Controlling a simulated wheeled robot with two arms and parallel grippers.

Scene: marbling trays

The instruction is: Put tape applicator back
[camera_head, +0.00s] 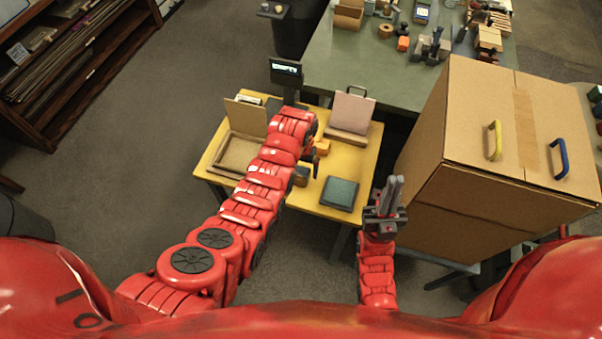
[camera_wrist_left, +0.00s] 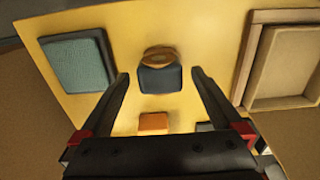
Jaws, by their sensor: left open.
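A small dark blue block with a round brown top (camera_wrist_left: 160,78), which looks like the tape applicator, stands on the yellow table (camera_head: 222,150). In the head view the dark block (camera_head: 301,176) is partly hidden by my left arm. My left gripper (camera_head: 314,164) points down over the table. In the left wrist view its open fingers (camera_wrist_left: 160,76) lie to either side of the block, with nothing held; whether they are at its height I cannot tell. My right gripper (camera_head: 394,188) is right of the table, its fingers together and empty.
An orange block (camera_wrist_left: 153,123) is near the dark block. A teal pad (camera_head: 339,193), a shallow wooden tray (camera_head: 236,154) and an upright pinkish board (camera_head: 351,112) are on the table. A large cardboard box (camera_head: 470,140) stands to the right, close to my right gripper.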

